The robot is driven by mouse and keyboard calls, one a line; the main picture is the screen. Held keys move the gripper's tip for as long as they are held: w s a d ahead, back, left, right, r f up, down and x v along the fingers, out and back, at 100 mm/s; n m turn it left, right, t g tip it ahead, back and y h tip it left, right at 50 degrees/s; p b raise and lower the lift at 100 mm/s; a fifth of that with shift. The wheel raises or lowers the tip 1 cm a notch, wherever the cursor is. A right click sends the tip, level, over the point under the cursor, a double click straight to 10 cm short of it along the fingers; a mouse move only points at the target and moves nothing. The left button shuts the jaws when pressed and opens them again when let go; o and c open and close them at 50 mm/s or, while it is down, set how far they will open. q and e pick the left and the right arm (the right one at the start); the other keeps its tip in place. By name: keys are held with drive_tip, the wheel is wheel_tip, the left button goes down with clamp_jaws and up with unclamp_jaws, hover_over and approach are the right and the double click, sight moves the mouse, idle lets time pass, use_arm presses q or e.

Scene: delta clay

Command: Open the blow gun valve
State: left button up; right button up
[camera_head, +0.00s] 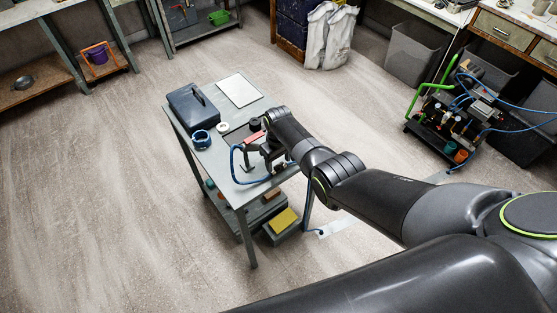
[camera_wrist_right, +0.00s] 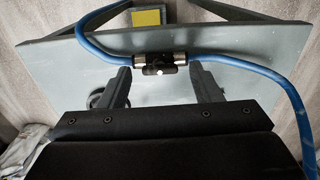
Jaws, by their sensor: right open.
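The valve (camera_wrist_right: 158,63) shows in the right wrist view as a dark body with silver ends, set in line on a blue hose (camera_wrist_right: 95,43). A small bright spot shows on its middle. My right gripper (camera_wrist_right: 163,78) is open, with one finger to each side of the valve and the valve just beyond the fingertips. I see no contact. In the head view my right gripper (camera_head: 273,158) is over the right edge of the grey table (camera_head: 215,168), and the arm and gripper largely hide the valve. The blue hose (camera_head: 236,172) loops there. My left gripper is not in view.
On the table are a dark blue case (camera_head: 193,103), a blue ring-shaped roll (camera_head: 201,139), a white sheet (camera_head: 240,90) and a reddish piece (camera_head: 255,138). A yellow block (camera_head: 284,220) is below. A machine with hoses (camera_head: 460,115) stands right. The floor at left is clear.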

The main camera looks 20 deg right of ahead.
sight(279, 164)
drive_tip(key=shift+r, duration=0.1)
drive_tip(key=shift+r, duration=0.25)
wheel_tip(279, 164, up, 6)
drive_tip(key=shift+f+p, duration=0.15)
drive_tip(key=shift+p, duration=0.6)
wheel_tip(279, 164, up, 11)
drive_tip(key=b, duration=0.1)
